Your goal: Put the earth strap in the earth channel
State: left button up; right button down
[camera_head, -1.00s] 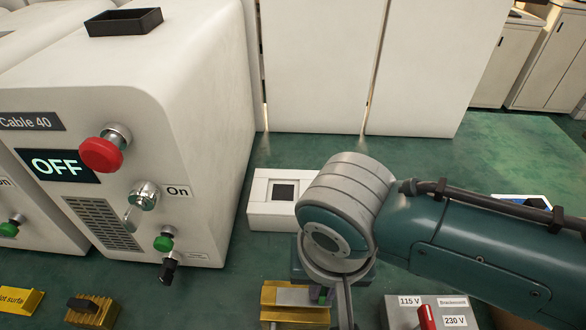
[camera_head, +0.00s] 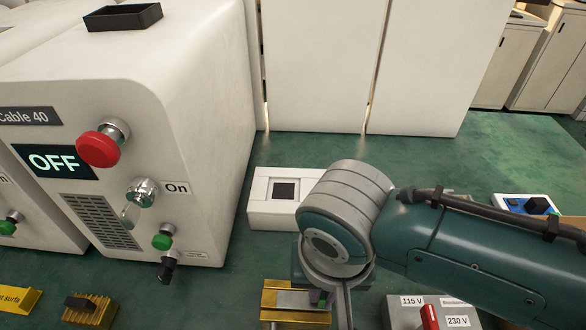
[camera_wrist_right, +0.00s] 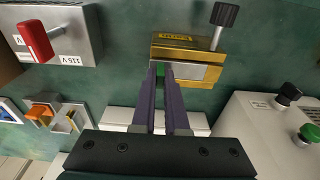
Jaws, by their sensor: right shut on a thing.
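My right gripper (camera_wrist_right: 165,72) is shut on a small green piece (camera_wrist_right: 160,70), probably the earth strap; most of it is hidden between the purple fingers. The fingertips are at the edge of a brass block (camera_wrist_right: 160,53) with a grey face, a yellow label and a black-knobbed screw, which appears to be the earth channel. I cannot tell whether the green piece touches the block or sits inside it. In the head view the brass block (camera_head: 285,316) is at the bottom centre, with my right gripper (camera_head: 320,297) at its right side, partly hidden by my wrist. My left gripper is not in view.
A grey box with a red switch (camera_head: 430,317) and voltage labels stands right of the brass block. A white box with a dark square (camera_head: 262,212) is behind. The large white machine (camera_head: 195,100), reading OFF, stands left. Green bench surface (camera_head: 225,295) is clear between.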

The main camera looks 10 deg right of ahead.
aim_at(321, 310)
jog(key=shift+f, duration=0.4)
jog(key=c, duration=0.9)
grip_release()
jog(key=shift+o, duration=0.2)
notch_tip(321, 310, up, 10)
jog(key=s+p, duration=0.1)
jog(key=p, duration=0.2)
jog(key=shift+a, duration=0.15)
jog(key=shift+s, duration=0.15)
